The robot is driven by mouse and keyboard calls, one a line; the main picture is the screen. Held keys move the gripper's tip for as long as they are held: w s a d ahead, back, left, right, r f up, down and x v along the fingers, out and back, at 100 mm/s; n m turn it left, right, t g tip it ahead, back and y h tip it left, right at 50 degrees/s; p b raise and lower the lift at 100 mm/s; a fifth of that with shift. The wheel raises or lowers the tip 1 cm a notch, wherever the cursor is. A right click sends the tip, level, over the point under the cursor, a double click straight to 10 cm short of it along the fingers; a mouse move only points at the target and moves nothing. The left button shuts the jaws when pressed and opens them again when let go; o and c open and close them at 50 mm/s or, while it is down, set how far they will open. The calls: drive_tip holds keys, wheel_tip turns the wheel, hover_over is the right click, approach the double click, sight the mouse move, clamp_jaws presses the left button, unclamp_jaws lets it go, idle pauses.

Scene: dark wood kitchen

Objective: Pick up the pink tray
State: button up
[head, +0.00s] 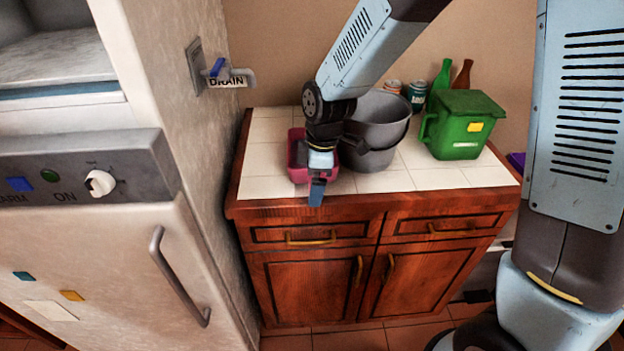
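The pink tray (297,172) sits on the white tiled counter top, near its left front edge. It is a small open container with raised walls. My arm comes down from above, and my gripper (317,190) is over the tray's front right part, hiding some of it. Only one blue finger shows clearly, pointing down past the tray's front edge. I cannot tell whether the gripper touches the tray or whether it is open or shut.
A grey bucket (377,125) stands just right of the tray, close to my arm. A green bin (463,128), a green bottle (443,76), a brown bottle (462,75) and cans (416,95) stand further right. A drain valve (232,76) juts from the wall at left.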

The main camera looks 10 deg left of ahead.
wheel_tip(320, 180, up, 12)
drive_tip(key=d, duration=0.1)
drive_tip(key=shift+d, duration=0.25)
idle(0.4)
drive_tip(key=s+d+r+m+t, duration=0.1)
drive_tip(key=s+d+r+m, duration=0.1)
drive_tip(key=d+r+m, duration=0.45)
drive_tip(key=s+d+r+m+t, duration=0.1)
drive_tip(key=d+m+t, duration=0.15)
drive_tip(key=d, duration=0.75)
drive_tip(key=s+d+r+m+t, duration=0.1)
drive_tip(key=s+d+r+m, duration=0.1)
drive_tip(key=d+r+m, duration=0.45)
drive_tip(key=s+d+f+m+t+h, duration=0.1)
drive_tip(key=s+d+m, duration=0.4)
drive_tip(key=s+d, duration=0.2)
drive_tip(key=shift+d+f, duration=0.2)
drive_tip(key=shift+d, duration=0.35)
drive_tip(key=shift+w, duration=0.1)
